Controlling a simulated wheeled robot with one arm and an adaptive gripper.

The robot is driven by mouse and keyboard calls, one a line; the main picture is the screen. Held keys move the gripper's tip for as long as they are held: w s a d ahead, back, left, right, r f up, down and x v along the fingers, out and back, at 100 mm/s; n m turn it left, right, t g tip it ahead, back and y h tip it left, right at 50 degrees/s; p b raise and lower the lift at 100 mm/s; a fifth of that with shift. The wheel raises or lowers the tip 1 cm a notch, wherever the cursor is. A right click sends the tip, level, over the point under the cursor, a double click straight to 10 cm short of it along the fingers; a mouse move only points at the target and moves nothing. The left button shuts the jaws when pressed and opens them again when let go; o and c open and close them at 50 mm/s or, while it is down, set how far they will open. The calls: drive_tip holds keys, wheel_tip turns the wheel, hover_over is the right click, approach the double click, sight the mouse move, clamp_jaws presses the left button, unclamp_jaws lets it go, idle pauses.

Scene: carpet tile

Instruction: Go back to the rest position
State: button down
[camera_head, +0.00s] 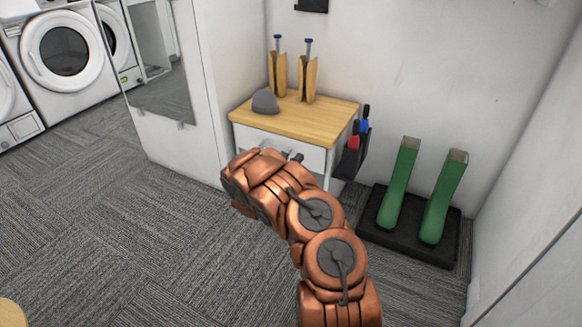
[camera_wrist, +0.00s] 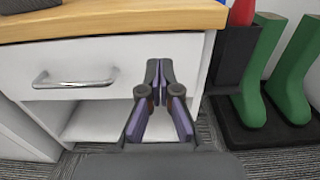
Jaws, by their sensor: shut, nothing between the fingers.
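My gripper (camera_wrist: 158,75) is shut and empty in the wrist view, its fingertips close together. It points at the right side of a white cabinet (camera_wrist: 100,101) with a wooden top (camera_wrist: 130,14). A silver drawer handle (camera_wrist: 75,80) is to the left of the fingers, and the drawer looks shut. In the head view my copper-coloured arm reaches toward the cabinet front (camera_head: 279,148) and covers part of it; the fingers are hard to make out there.
Green boots (camera_head: 398,185) stand on a black tray (camera_head: 375,226) at the right. A black side holder (camera_head: 352,160) with red and blue handles hangs on the cabinet. A grey lump (camera_head: 265,101) and wooden holders (camera_head: 307,80) sit on top.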

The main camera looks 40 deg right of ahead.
drive_tip(key=p+v, duration=0.1)
drive_tip(key=v, duration=0.5)
drive_tip(key=shift+a, duration=0.2)
